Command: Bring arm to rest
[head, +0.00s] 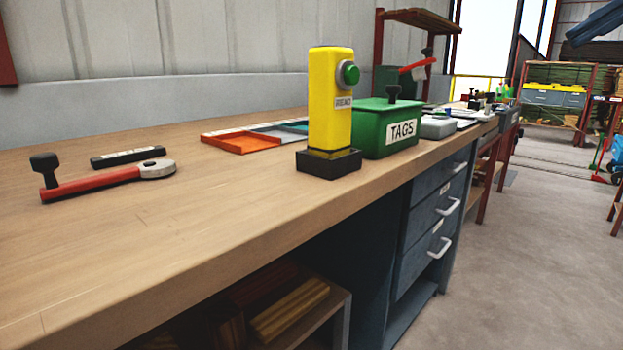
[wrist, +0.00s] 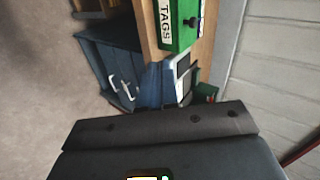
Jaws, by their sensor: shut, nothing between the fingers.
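My gripper (wrist: 160,128) shows as a dark grey shape across the bottom of the wrist view. It is shut with nothing held. It does not show in the head view, and neither does the rest of my arm. The wrist view is turned on its side and looks past the gripper at the bench, a green TAGS box (wrist: 182,25) and drawers (wrist: 112,72). The gripper appears apart from these things.
The wooden bench (head: 200,235) holds a yellow post with a green button (head: 331,100), the green TAGS box (head: 388,128), an orange tray (head: 243,143), a red-handled wrench (head: 95,183) and a black bar (head: 128,157). Open floor (head: 520,260) lies to the right.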

